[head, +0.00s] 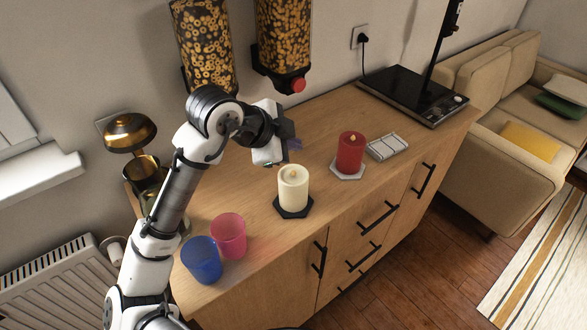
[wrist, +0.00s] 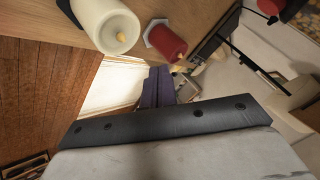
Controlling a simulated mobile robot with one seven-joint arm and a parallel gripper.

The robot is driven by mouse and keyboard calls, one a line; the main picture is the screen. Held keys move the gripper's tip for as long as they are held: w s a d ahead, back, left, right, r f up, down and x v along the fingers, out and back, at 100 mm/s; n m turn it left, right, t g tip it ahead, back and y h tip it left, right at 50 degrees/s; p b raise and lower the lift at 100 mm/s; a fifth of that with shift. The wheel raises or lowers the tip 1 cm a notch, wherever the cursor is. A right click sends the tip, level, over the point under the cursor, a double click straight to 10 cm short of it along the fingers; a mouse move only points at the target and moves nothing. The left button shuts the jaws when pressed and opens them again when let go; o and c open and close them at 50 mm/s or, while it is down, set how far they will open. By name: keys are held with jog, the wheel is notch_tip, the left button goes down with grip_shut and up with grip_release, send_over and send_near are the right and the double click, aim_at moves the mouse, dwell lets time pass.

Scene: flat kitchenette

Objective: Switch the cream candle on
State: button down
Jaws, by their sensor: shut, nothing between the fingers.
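The cream candle (head: 293,188) stands upright on a dark hexagonal coaster (head: 293,208) near the front edge of the wooden cabinet top. It has an orange-yellow flame tip; I cannot tell whether it is lit. In the wrist view the cream candle (wrist: 104,22) is at the upper left. My gripper (head: 294,147) is shut and empty, above the cabinet top, just behind the candle in the head view and apart from it.
A red candle (head: 350,154) on a pale coaster stands to the right, beside a small white rack (head: 387,146). Pink (head: 229,234) and blue (head: 202,260) cups stand front left. A black hob (head: 412,94) is at the far right. Cereal dispensers (head: 283,40) hang above.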

jog(key=d+g+y+p, duration=0.1)
jog(key=d+y, duration=0.1)
jog(key=d, duration=0.1)
notch_tip(320, 180, up, 5)
jog(key=n+t+y+p, duration=0.1)
jog(key=y+p, duration=0.4)
jog(key=y, duration=0.7)
send_over(293, 173)
jog(key=d, duration=0.1)
jog(key=shift+f, duration=0.15)
notch_tip(293, 173, down, 9)
jog(key=b, duration=0.7)
jog(key=shift+r, duration=0.2)
dwell(1.4)
